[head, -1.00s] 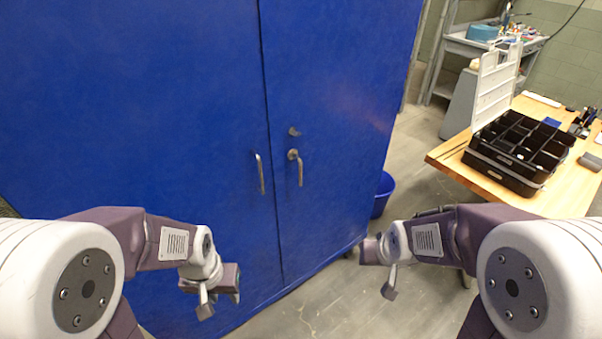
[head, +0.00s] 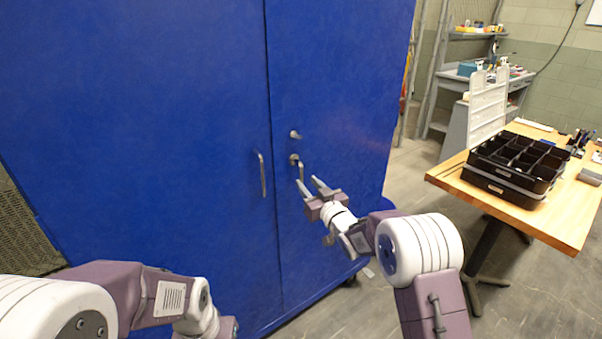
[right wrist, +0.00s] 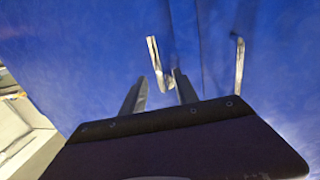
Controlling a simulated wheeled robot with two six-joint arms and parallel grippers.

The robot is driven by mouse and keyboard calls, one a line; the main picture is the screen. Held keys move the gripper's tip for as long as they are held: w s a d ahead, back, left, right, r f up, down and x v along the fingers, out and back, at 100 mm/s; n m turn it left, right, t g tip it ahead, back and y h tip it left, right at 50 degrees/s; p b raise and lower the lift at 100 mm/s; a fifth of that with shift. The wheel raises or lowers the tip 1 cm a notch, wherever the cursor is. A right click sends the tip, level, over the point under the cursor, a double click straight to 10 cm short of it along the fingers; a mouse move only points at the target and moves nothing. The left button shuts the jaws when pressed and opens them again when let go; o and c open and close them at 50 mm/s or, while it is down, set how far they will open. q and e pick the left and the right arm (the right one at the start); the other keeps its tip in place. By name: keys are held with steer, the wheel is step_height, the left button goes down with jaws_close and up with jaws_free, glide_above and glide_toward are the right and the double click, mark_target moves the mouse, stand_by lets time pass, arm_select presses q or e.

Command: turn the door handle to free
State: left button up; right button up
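The door handle (head: 300,170) is a metal lever on the right door of the blue cabinet (head: 335,90). It hangs down from its pivot. My right gripper (head: 310,184) is open, its two fingers pointing at the door just below and beside the lever. In the right wrist view the lever (right wrist: 154,57) shows beyond and between the open fingers (right wrist: 159,92); I cannot tell whether they touch it. My left gripper (head: 229,328) is low at the bottom edge of the head view, partly cut off, its fingers hidden.
A fixed pull handle (head: 262,175) stands on the left door, also in the right wrist view (right wrist: 239,62). A small metal knob (head: 295,134) sits above the lever. A wooden table (head: 540,222) with a black compartment box (head: 503,188) stands at the right.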

mark_target(302, 178)
steer(key=x, duration=0.5)
steer(key=shift+w+a+f, duration=0.1)
steer(key=shift+w+f, duration=0.05)
steer(key=shift+w, duration=0.15)
steer(key=shift+c, duration=0.4)
jaws_close()
stand_by(0.7)
